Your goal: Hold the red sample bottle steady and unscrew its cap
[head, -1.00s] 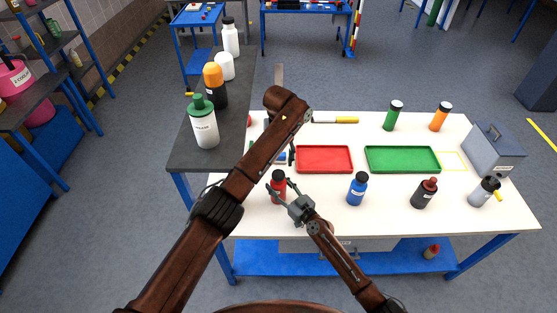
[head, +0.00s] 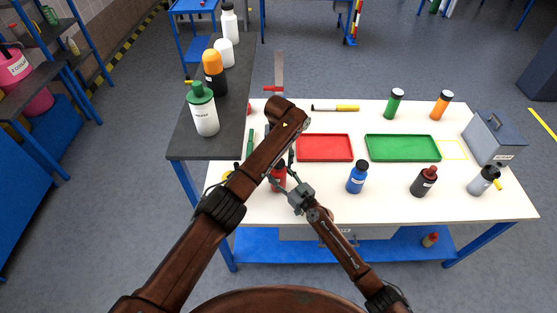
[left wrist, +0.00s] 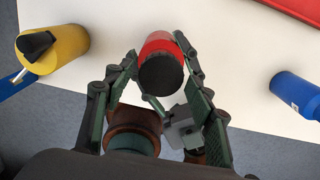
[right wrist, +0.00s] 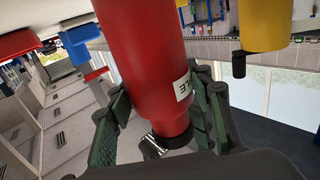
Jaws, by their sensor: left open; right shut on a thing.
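The red sample bottle (head: 279,181) stands upright near the front left of the white table, partly hidden by my grippers in the head view. My right gripper (head: 285,187) is shut around its body from the right. In the right wrist view the red bottle (right wrist: 150,60) fills the space between the fingers, with a white label on its side. My left gripper (head: 281,165) is above the bottle, open. In the left wrist view the black cap (left wrist: 161,73) lies between the spread left fingers; I cannot tell whether they touch it.
A yellow container (left wrist: 57,48) stands left of the bottle. A blue bottle (head: 357,178) stands to its right, then a dark bottle (head: 424,182) with a red cap. A red tray (head: 325,160) and a green tray (head: 403,160) lie behind. My left forearm crosses the table's left part.

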